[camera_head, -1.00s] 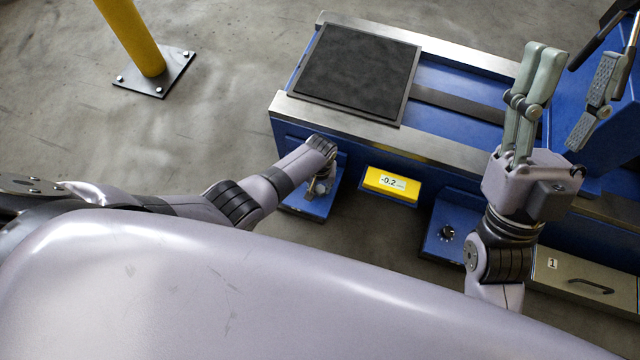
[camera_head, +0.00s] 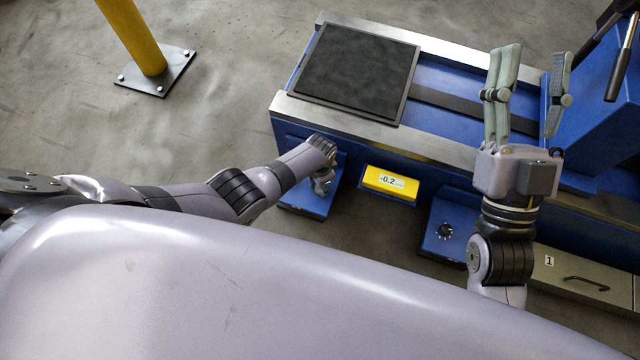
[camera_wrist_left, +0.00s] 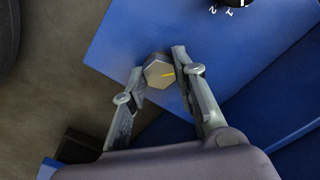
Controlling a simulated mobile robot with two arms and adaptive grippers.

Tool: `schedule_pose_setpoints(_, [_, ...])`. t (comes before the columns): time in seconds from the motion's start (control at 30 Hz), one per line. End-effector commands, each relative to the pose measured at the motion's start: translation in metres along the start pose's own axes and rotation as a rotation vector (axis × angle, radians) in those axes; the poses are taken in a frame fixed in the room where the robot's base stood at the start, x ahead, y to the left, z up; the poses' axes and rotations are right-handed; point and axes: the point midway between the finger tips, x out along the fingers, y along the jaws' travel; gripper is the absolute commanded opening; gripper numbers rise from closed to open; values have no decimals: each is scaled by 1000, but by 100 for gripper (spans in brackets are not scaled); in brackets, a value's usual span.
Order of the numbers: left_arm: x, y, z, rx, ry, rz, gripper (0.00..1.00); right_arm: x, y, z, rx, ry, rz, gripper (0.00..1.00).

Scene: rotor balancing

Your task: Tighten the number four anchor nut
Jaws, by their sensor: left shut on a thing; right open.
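My left gripper (camera_wrist_left: 157,74) is shut on the nut, one fingertip at each side. In the head view my left arm reaches down to the left blue foot plate (camera_head: 300,203) of the machine; my left gripper (camera_head: 322,184) is small there, and the nut is hidden. No number four can be read. My right gripper (camera_head: 535,58) is open and empty, fingers pointing up over the right part of the machine bed.
The blue machine bed (camera_head: 455,78) has steel rails and a black mat (camera_head: 355,72). A yellow display (camera_head: 390,183) reads -0.2. Another foot plate (camera_head: 440,252) has a dark knob. A drawer (camera_head: 580,272) is marked 1. A yellow post (camera_head: 132,35) stands on the open floor.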

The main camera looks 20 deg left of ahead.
Motion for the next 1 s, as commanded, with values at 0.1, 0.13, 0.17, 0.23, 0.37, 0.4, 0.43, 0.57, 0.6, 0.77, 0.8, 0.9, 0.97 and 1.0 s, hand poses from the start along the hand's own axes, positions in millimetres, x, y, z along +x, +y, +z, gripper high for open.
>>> schedule_pose_setpoints(0.1, [1, 1, 1, 109, -3, 3, 0, 0, 0, 2, -1, -9, 0, 47])
schedule_pose_setpoints(0.13, [1, 1, 1, 137, -3, 3, 0, 0, 0, 2, -1, -10, 0, 47])
schedule_pose_setpoints(0.17, [1, 1, 1, 166, -3, 3, 0, 0, 0, 2, -1, -11, 1, 47])
schedule_pose_setpoints(0.23, [1, 1, 1, 233, -3, 2, 0, 0, 0, 2, -1, -12, 1, 47])
schedule_pose_setpoints(0.37, [1, 1, 1, 356, -3, 3, 0, 0, 0, 2, -1, -13, 1, 47])
schedule_pose_setpoints(0.4, [1, 1, 1, 393, -3, 3, 0, 0, 0, 2, -1, -13, 1, 47])
schedule_pose_setpoints(0.43, [1, 1, 1, 422, -3, 3, 0, 0, 0, 2, -1, -13, 1, 47])
schedule_pose_setpoints(0.57, [1, 1, 1, 540, -3, 3, 0, 0, 0, 2, -1, -9, 1, 47])
schedule_pose_setpoints(0.6, [1, 1, 1, 573, -3, 3, 0, 0, 0, 2, -1, -7, 1, 47])
schedule_pose_setpoints(0.77, [1, 1, 2, 692, -3, 3, 0, -1, 0, -1, -1, 5, 1, 47])
schedule_pose_setpoints(0.8, [1, 1, 2, 718, -3, 3, 0, -1, 0, -2, -1, 9, 1, 47])
schedule_pose_setpoints(0.9, [1, 1, 2, 775, -3, 3, 0, -1, 0, -4, 0, 20, 0, 47])
schedule_pose_setpoints(0.97, [1, 1, 2, 803, -3, 3, 0, -1, 0, -4, 0, 22, 0, 47])
schedule_pose_setpoints(1.0, [1, 0, 2, 818, -3, 3, 0, -1, 0, -4, 0, 23, 0, 47])
